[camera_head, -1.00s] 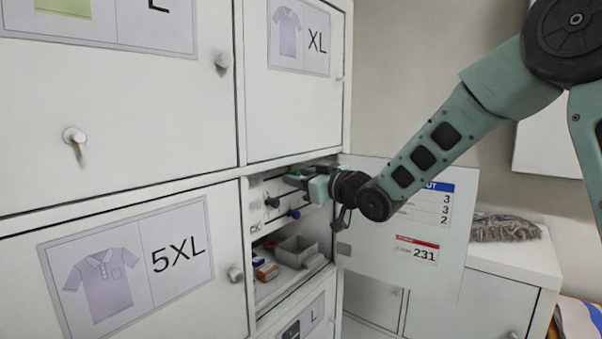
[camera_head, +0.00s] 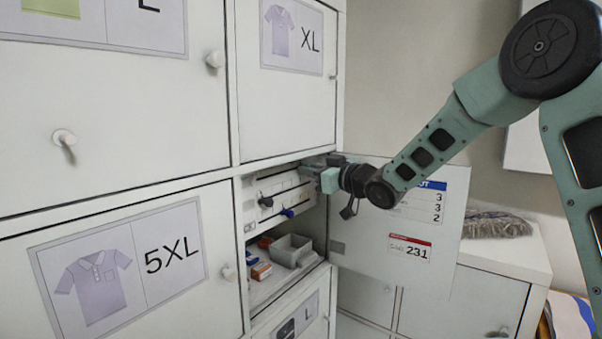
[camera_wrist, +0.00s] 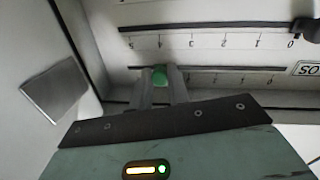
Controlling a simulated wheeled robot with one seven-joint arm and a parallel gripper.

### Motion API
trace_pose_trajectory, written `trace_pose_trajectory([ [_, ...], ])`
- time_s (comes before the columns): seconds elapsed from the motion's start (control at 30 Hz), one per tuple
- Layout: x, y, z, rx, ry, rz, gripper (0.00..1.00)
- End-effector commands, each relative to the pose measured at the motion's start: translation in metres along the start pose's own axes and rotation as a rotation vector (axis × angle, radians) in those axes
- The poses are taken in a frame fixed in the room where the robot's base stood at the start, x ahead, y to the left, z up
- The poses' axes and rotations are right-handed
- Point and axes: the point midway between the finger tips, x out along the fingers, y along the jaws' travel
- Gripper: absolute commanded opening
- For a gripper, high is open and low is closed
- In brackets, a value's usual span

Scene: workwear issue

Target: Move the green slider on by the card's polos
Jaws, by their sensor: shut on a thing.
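My gripper (camera_head: 312,166) reaches into the open compartment at the slider board (camera_head: 268,190). In the wrist view my gripper (camera_wrist: 160,82) is shut on the green slider (camera_wrist: 159,76), a small round knob on the rail. That rail's scale appears upside down, with a partly cut-off label ending "OS" (camera_wrist: 307,68) at its right. The slider is near the high-number end; its exact mark is hidden by the fingers. In the head view the green slider is hidden. The card (camera_head: 420,205) on the open door has a blue header and shows 3, 3 and 2; its row names are unreadable.
A black slider (camera_head: 265,201) and a blue slider (camera_head: 288,213) sit on lower rails. In the wrist view a black knob (camera_wrist: 305,28) stands by 0 on the neighbouring rail. A grey bin (camera_head: 291,250) and small boxes lie below. The open door (camera_head: 350,250) stands right.

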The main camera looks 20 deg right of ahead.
Motion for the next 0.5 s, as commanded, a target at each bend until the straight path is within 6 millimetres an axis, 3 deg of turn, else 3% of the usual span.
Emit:
trace_pose_trajectory([
  [0.3,0.0008,0.0038,-0.0001,-0.001,0.001,-0.001,0.00],
  [0.33,0.0008,0.0038,-0.0001,-0.001,0.001,-0.001,0.20],
  [0.4,0.0007,0.0038,-0.0001,-0.001,0.001,-0.001,0.40],
  [0.5,0.0007,0.0037,0.0000,-0.001,0.001,-0.001,0.41],
])
